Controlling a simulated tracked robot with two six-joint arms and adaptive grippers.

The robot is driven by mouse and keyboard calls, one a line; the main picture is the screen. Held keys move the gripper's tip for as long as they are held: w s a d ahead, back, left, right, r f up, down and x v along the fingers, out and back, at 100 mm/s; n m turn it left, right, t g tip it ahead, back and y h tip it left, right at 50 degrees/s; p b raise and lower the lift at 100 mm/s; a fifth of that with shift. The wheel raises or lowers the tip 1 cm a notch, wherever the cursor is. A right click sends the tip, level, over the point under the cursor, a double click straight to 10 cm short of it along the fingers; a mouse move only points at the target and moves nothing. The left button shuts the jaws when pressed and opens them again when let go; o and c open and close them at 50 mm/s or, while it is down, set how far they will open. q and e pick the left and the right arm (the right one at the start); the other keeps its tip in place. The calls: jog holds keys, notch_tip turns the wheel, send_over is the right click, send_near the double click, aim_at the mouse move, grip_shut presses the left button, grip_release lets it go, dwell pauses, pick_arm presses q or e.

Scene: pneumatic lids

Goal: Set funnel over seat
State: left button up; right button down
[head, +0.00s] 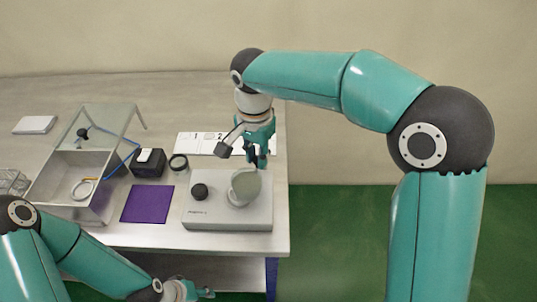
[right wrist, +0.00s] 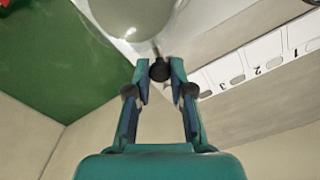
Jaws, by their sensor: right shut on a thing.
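A grey, translucent funnel (head: 246,182) shows in the head view above the right part of a pale flat device (head: 222,218). Its large bowl also fills the top of the right wrist view (right wrist: 135,14). My right gripper (head: 258,160) is at the funnel's far side. In the right wrist view its two fingertips (right wrist: 160,72) are shut on a dark round knob on the funnel's thin stem. A pale round rim shows just under the funnel, and I cannot tell whether they touch. The funnel hides most of any seat there. My left gripper (head: 192,290) is low, in front of the table.
A black knob (head: 200,191) stands on the device, left of the funnel. A numbered white strip (head: 195,143) lies behind.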

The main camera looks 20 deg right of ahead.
jog(key=shift+w+a+m, duration=0.15)
jog(key=shift+a+m, duration=0.05)
jog(key=shift+m, duration=0.4)
jog(key=shift+w+a+m, duration=0.15)
jog(key=shift+a+m, duration=0.05)
jog(key=shift+m, duration=0.4)
jog(key=shift+w, duration=0.1)
jog(key=c, duration=1)
grip_release()
notch_tip(320, 180, up, 12)
jog(key=shift+f, duration=0.1)
